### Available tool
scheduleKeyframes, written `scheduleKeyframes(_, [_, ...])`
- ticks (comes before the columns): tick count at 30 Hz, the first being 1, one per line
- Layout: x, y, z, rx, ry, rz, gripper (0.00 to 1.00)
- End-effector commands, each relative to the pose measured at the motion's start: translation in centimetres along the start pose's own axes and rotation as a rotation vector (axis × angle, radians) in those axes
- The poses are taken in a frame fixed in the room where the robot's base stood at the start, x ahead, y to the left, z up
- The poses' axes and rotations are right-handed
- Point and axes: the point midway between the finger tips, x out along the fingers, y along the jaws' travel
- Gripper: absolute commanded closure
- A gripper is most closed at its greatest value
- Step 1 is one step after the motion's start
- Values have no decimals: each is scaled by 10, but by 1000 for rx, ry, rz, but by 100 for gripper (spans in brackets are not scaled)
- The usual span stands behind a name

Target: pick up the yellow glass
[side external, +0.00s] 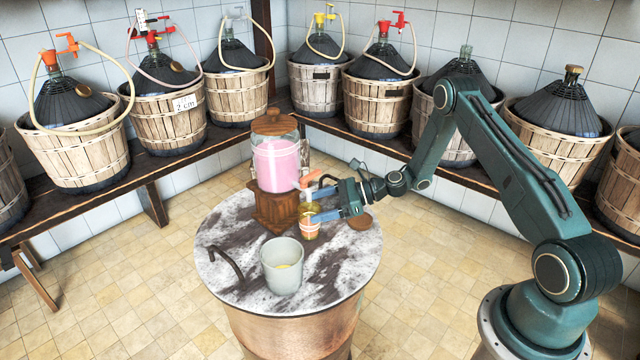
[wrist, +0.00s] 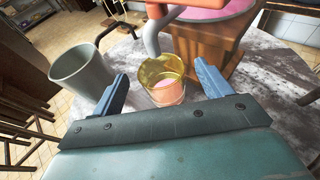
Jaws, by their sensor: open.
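The yellow glass (side external: 309,231) stands on the marbled round tabletop, just in front of the dispenser's wooden base. In the wrist view the yellow glass (wrist: 163,67) has a yellow rim and an orange-pink lower part. A grey spout comes down at its rim. My gripper (side external: 311,205) is open, reaching in from the right at the glass. In the wrist view the blue fingers of my gripper (wrist: 161,72) lie on either side of the glass, with a visible gap on the left. I cannot tell whether the right finger touches it.
The dispenser (side external: 277,160) with pink liquid stands right behind the glass on a wooden base (side external: 275,208). A grey cup (side external: 283,272) stands near the front of the round table (side external: 345,275). A dark curved handle (side external: 227,262) is at left. Basketed demijohns (side external: 170,120) line the wall benches.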

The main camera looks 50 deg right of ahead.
Motion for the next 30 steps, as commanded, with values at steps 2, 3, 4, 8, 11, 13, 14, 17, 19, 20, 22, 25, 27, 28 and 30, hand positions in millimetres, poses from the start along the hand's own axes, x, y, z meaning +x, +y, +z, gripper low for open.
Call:
scheduleKeyframes(2, [5,0,-1,0,0,2,22])
scheduleKeyframes(3, [8,0,-1,-1,0,2,22])
scheduleKeyframes(4, [11,0,-1,-1,0,2,22])
scheduleKeyframes(8, [26,0,-2,-2,-1,3,22])
scheduleKeyframes(11, [38,1,-2,-2,0,4,22])
scheduleKeyframes(13, [44,0,-2,-2,1,2,22])
scheduleKeyframes(14, [46,0,-2,-1,1,1,22])
scheduleKeyframes(17, [50,0,-2,-1,1,1,22])
scheduleKeyframes(19, [51,0,-2,0,1,0,22])
scheduleKeyframes(20, [51,0,-2,0,1,0,22])
scheduleKeyframes(22, [50,0,-2,0,1,0,22])
scheduleKeyframes(25, [50,0,-2,0,1,0,22])
scheduleKeyframes(27, [50,0,-2,0,1,0,22])
scheduleKeyframes(28, [50,0,-2,0,1,0,22])
scheduleKeyframes(30, [50,0,-2,0,0,0,22])
